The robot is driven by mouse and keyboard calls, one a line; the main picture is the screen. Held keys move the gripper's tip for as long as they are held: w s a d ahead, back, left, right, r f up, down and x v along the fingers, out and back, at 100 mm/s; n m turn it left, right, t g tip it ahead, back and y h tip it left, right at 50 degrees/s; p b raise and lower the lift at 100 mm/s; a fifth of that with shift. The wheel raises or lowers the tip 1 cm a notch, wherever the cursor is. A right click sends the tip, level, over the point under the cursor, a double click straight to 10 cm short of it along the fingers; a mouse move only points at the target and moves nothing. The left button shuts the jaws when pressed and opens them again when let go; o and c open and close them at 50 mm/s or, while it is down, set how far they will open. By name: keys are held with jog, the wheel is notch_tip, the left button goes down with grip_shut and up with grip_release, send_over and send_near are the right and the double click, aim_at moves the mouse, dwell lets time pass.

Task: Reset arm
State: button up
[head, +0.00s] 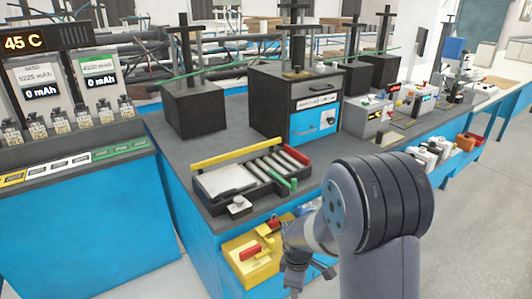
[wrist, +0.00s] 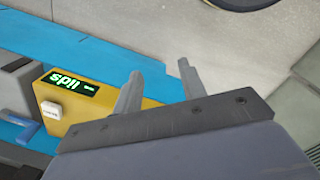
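My gripper (wrist: 159,69) shows in the wrist view with two grey fingers apart and nothing between them. In the head view my arm bends down at lower centre right, and the gripper end (head: 296,272) is low in front of the blue bench, partly hidden by my own wrist. A yellow box (head: 250,270) with a red part on top is just left of it. A yellow box (wrist: 110,108) with a green lit display and a white button also shows behind the fingers in the wrist view. I cannot tell whether they touch.
The bench (head: 185,150) carries a black tray (head: 262,203) with grey rods and yellow, red and green bars. A cabinet (head: 300,105) with a blue drawer stands behind. A second blue counter (head: 80,215) with battery slots is at left. Open floor (head: 480,220) lies right.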

jog(key=shift+w+d+f+m, duration=0.1)
jog(key=shift+d+f+m, duration=0.2)
jog(key=shift+f+m, duration=0.35)
jog(key=shift+w+d+f+m, duration=0.1)
jog(key=shift+d+f+m, duration=0.25)
jog(key=shift+f+m, duration=0.3)
jog(key=shift+d+f+m, duration=0.3)
jog(key=shift+f+m, duration=0.2)
jog(key=shift+f, duration=0.3)
jog(key=shift+d, duration=0.1)
